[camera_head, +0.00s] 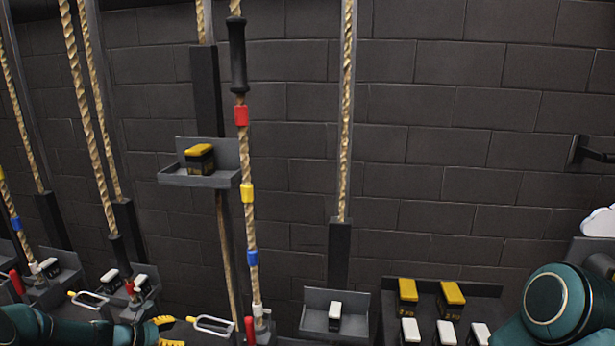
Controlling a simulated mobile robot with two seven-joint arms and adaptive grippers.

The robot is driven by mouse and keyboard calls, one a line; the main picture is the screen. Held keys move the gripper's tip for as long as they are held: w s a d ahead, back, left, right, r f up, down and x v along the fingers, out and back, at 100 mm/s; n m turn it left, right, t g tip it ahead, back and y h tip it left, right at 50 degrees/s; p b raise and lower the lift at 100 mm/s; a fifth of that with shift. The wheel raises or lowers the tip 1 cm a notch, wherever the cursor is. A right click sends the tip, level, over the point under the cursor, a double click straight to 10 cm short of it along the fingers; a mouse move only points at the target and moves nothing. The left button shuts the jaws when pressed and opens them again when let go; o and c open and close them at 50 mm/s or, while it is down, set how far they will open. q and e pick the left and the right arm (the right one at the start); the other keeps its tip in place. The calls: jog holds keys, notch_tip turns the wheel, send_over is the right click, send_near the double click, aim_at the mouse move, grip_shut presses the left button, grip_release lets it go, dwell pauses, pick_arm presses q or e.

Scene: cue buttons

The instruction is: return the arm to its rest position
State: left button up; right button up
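My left arm, dark teal, lies along the bottom left edge. Its gripper (168,331) is at the bottom edge, with two yellow-tipped fingers apart and nothing seen between them; part of it is cut off by the frame. My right arm, a teal joint (556,305), shows at the lower right, in front of the wall and beside the row of blocks. Its gripper is out of view.
A rope with red (241,116), yellow (247,193) and blue (253,258) bands hangs near the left gripper. A grey tray (200,181) holds a yellow-topped block (200,158). A lower tray (311,318) holds a white-topped block (334,315). A wire loop (215,326) sits right of the gripper.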

pick_arm(q)
jog(key=s+d+f+m+g+y, duration=0.1)
jog(key=s+d+f+m+g, duration=0.1)
jog(key=s+d+f+m, duration=0.3)
jog(key=s+d+f+m+g, duration=0.1)
jog(key=s+d+m+g, duration=0.15)
jog(key=d, duration=0.55)
jog(key=s+d+f+m+g+y, duration=0.1)
jog(key=s+d+f+m+g, duration=0.1)
jog(key=s+d+f+m, duration=0.3)
jog(key=s+d+r+m+y, duration=0.1)
jog(key=s+d+m, duration=1)
jog(key=s+d, duration=0.1)
jog(key=shift+s+d+r+y, duration=0.3)
jog(key=shift+s+d+r, duration=0.1)
jog(key=shift+s, duration=0.35)
jog(key=shift+a, duration=0.15)
